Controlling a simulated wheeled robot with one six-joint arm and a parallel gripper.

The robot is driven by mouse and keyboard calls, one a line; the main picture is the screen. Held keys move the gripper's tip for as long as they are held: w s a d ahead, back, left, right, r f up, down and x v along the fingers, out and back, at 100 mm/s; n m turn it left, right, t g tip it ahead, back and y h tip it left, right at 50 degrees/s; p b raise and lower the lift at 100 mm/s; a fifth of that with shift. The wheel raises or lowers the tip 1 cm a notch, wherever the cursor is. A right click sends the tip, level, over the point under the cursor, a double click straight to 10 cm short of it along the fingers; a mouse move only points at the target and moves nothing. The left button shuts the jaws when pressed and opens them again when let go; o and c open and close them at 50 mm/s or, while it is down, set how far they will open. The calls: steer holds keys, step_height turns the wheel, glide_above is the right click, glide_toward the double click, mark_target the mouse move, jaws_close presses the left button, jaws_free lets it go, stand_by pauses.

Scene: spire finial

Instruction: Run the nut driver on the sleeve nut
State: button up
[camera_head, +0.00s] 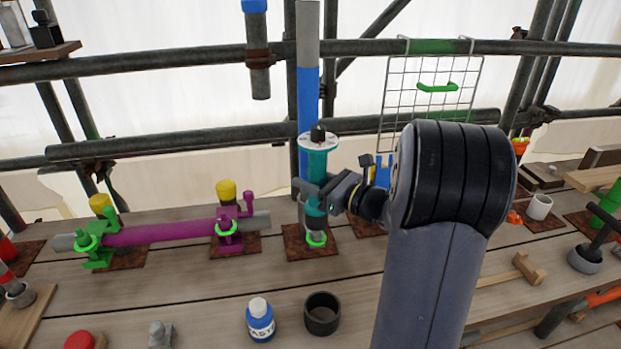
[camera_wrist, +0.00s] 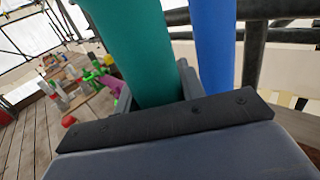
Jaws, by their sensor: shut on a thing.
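A teal upright cylinder, which looks like the nut driver (camera_head: 318,165), has a white marked disc and a black knob on top. My gripper (camera_head: 314,193) is shut around its lower body from the right. In the wrist view the teal driver (camera_wrist: 140,45) rises between my jaws, tilted in that picture. Below the jaws, a grey lower part and a bright green ring (camera_head: 316,239) stand on a rusty plate (camera_head: 297,246). I cannot pick out the sleeve nut for certain; the driver's lower end and my jaws hide much there.
A blue and grey post (camera_head: 308,85) stands close behind the driver. A purple pipe (camera_head: 160,233) in green and purple clamps lies to the left. A paste bottle (camera_head: 260,322) and a dark cup (camera_head: 321,314) stand in front. Scaffold rails (camera_head: 190,140) run behind.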

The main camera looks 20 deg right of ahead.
mark_target(311, 197)
steer(key=shift+f+b, duration=1.75)
steer(key=shift+f, duration=0.5)
steer(key=shift+s+f, duration=0.1)
steer(key=shift+f, duration=0.05)
